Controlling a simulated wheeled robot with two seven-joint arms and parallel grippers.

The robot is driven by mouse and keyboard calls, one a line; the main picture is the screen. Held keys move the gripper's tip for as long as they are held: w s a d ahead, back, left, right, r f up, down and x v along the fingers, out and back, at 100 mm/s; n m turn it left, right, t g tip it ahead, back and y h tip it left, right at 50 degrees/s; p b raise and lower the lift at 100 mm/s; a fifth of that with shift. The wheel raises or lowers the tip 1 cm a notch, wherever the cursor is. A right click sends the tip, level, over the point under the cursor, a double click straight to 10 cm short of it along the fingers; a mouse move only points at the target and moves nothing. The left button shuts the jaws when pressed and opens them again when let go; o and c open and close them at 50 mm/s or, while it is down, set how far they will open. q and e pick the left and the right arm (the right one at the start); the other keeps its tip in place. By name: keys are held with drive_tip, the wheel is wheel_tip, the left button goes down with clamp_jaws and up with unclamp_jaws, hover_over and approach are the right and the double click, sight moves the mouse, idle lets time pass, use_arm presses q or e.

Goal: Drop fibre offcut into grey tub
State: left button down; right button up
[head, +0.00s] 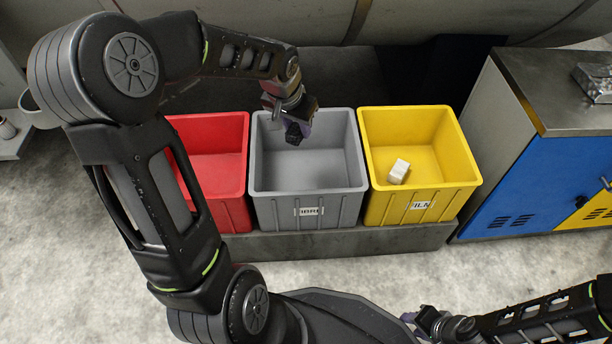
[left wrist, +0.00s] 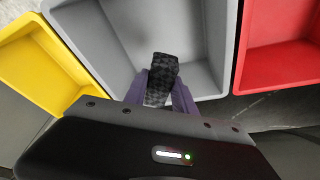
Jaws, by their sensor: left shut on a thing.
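The fibre offcut (left wrist: 161,78) is a small dark piece with a checked weave. My left gripper (left wrist: 163,92) is shut on it, with a purple finger on each side. In the head view the left gripper (head: 300,122) holds the offcut (head: 294,134) over the inside of the grey tub (head: 311,208), towards its back left. The grey tub also shows behind the offcut in the left wrist view (left wrist: 208,62). The tub's visible floor is bare.
A red tub (head: 222,165) stands left of the grey one and a yellow tub (head: 420,195) stands right of it. A white block (head: 398,171) lies in the yellow tub. The tubs stand on a low grey plinth (head: 330,243). A metal-topped cabinet (head: 535,150) stands at the right.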

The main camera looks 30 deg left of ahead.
use_arm(q)
drive_tip(key=c, duration=0.9)
unclamp_jaws()
drive_tip(key=shift+c, duration=0.2)
drive_tip(key=p+v, duration=0.3)
drive_tip(key=v, duration=0.5)
drive_tip(key=shift+p, duration=0.3)
drive_tip(key=shift+f, duration=0.1)
